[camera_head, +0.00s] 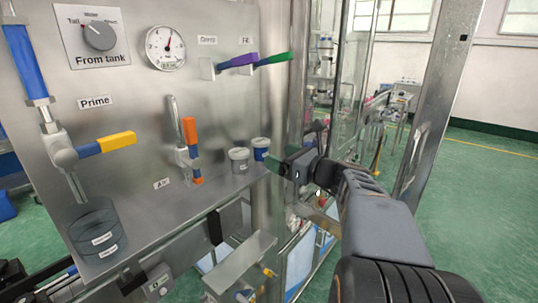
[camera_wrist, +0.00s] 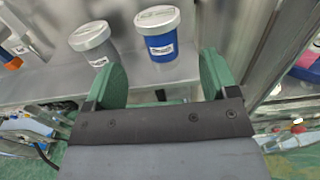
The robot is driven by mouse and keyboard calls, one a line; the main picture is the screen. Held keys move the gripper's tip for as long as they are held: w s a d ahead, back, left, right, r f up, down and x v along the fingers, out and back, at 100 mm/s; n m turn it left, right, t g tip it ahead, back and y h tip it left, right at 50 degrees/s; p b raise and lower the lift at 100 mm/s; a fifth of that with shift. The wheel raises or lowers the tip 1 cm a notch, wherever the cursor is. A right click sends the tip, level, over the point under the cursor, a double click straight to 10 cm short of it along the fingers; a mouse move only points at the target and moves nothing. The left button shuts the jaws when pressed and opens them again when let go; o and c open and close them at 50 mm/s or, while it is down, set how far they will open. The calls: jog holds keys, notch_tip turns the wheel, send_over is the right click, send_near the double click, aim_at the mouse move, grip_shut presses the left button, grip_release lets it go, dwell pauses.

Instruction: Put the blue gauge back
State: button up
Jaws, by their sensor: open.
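The blue gauge (camera_head: 261,150) is a small blue cylinder with a grey lid and a white label. It stands upright at the right end of the metal ledge, and it also shows at the top of the wrist view (camera_wrist: 158,42). A similar grey gauge (camera_head: 239,160) stands just left of it, also in the wrist view (camera_wrist: 95,45). My gripper (camera_wrist: 163,75) is open, with its green fingers apart and nothing held. In the head view my gripper (camera_head: 279,165) is at the ledge's right end, close to the blue gauge.
The metal panel (camera_head: 130,150) carries a dial (camera_head: 166,48), a tank selector knob (camera_head: 99,36) and several coloured valve handles. A dark transparent cup (camera_head: 98,230) sits on the ledge's left part. A metal post (camera_head: 437,90) stands right of my arm. Green floor (camera_head: 480,200) is open at right.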

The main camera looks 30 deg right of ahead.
jog(key=v, duration=0.5)
jog(key=s+a+f+n+g, duration=0.4)
jog(key=a+f+n+g, duration=0.5)
jog(key=a+f+n, duration=0.45)
jog(key=s+a+f+n+g+h, duration=0.2)
jog(key=s+f+n+h, duration=0.5)
jog(key=n, duration=1.1)
jog(key=shift+f+g, duration=0.3)
jog(key=shift+g, duration=0.5)
